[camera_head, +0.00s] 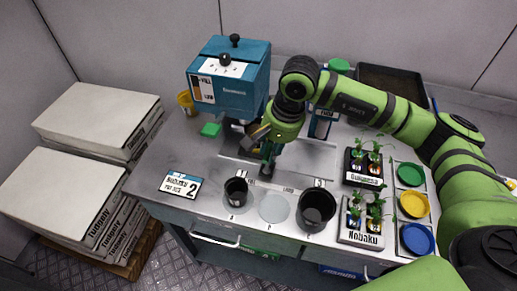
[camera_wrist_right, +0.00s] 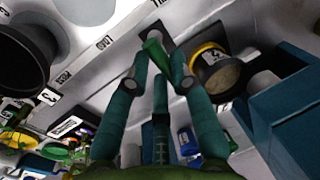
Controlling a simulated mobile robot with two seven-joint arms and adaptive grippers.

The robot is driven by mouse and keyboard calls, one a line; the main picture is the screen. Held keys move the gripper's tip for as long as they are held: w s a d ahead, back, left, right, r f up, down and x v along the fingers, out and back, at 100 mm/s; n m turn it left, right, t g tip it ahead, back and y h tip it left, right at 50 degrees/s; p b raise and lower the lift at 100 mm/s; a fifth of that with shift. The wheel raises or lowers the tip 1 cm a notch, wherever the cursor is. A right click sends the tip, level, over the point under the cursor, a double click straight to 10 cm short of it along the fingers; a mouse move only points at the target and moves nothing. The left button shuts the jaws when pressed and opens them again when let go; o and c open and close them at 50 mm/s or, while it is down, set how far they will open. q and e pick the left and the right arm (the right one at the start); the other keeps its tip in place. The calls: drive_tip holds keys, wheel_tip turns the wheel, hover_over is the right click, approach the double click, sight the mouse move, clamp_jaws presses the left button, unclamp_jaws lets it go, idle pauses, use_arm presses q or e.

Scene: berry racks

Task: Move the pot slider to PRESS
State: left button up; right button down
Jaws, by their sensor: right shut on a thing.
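My right gripper (camera_head: 267,168) reaches down to the bench in front of the teal machine (camera_head: 230,75). In the wrist view the right gripper (camera_wrist_right: 158,50) is shut on a small green piece (camera_wrist_right: 155,55), which seems to be the slider's handle. A dark pot with a yellow rim (camera_wrist_right: 209,55) and brown filling sits close by, beside a label reading 4. In the head view my gripper and the machine hide most of the slider and this pot. The PRESS marking cannot be read. My left gripper is not in view.
A small black pot (camera_head: 236,190), a grey disc (camera_head: 273,208) and a large black pot (camera_head: 316,208) line the front. Plant trays (camera_head: 361,236) and coloured lids (camera_head: 414,204) stand right.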

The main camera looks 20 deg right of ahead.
drive_tip(key=s+d, duration=0.1)
drive_tip(key=d+b, duration=0.1)
drive_tip(key=s+d, duration=0.1)
drive_tip(key=d, duration=0.1)
drive_tip(key=shift+s+d+b, duration=0.1)
drive_tip(key=shift+s+b, duration=0.25)
drive_tip(key=shift+b, duration=0.05)
drive_tip(key=c, duration=1.1)
unclamp_jaws()
drive_tip(key=r, duration=0.4)
drive_tip(key=s+d+r, duration=0.1)
drive_tip(key=r, duration=0.3)
drive_tip(key=d+r, duration=0.1)
drive_tip(key=r, duration=0.3)
drive_tip(key=shift+s, duration=0.2)
drive_tip(key=shift+o, duration=0.3)
drive_tip(key=shift+f, duration=0.2)
